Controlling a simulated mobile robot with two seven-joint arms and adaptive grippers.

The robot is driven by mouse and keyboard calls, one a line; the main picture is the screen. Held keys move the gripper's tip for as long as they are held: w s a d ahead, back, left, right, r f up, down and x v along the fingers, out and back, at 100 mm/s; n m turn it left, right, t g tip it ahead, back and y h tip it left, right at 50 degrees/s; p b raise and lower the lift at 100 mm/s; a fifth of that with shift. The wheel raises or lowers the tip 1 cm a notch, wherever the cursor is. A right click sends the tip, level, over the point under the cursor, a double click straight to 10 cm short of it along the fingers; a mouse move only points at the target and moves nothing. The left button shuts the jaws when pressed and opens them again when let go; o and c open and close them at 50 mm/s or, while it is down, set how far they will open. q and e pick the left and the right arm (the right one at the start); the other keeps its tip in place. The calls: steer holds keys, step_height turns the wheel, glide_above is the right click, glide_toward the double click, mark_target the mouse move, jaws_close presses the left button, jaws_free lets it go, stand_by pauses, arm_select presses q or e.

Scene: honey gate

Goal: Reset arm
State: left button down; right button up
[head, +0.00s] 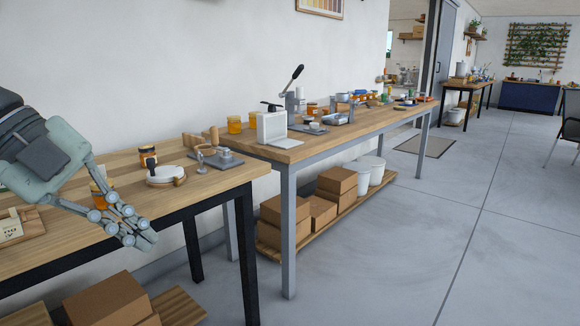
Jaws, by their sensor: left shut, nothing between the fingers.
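My left gripper (140,236) comes in from the left in the head view. It is shut and empty, above the front edge of the near wooden table (215,186). A honey jar (99,194) stands on that table just behind the gripper, partly hidden by it. My right gripper is not in view.
A round white item with a black knob (165,174) and a grey stand (218,160) sit on the near table. A longer table (262,151) with jars and a lever press (294,92) adjoins it. The floor at right (420,245) is clear.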

arm_select(q)
steer(key=w+a+r+n+t+h, duration=0.25)
steer(key=w+n+t+h, duration=0.2)
steer(key=w+t, duration=0.35)
steer(key=w+a+f+n+t+y, duration=0.2)
steer(key=w+a+f+n+t, duration=0.3)
steer(key=a, duration=0.4)
steer(key=a+f+n+t+y, duration=0.2)
steer(key=a+f+n+y, duration=0.8)
steer(key=f, duration=0.5)
steer(key=s+d+f+n+g+y, duration=0.15)
steer(key=s+f+g, duration=0.35)
steer(key=f, duration=0.6)
steer(key=s+a+f+n+g+y, duration=0.1)
steer(key=s+f+n+g+y, duration=0.15)
steer(key=s+f, duration=0.6)
steer(key=s+d+f+n+g+h, duration=0.1)
steer(key=s+d+f+g+h, duration=0.2)
steer(key=s+d+f+g, duration=0.3)
steer(key=s+d+f+p, duration=0.1)
steer(key=s+d+f, duration=0.4)
steer(key=d+f, duration=0.2)
steer(key=shift+s+d+f+g, duration=0.15)
steer(key=shift+f+g, duration=0.2)
steer(key=shift+f, duration=0.45)
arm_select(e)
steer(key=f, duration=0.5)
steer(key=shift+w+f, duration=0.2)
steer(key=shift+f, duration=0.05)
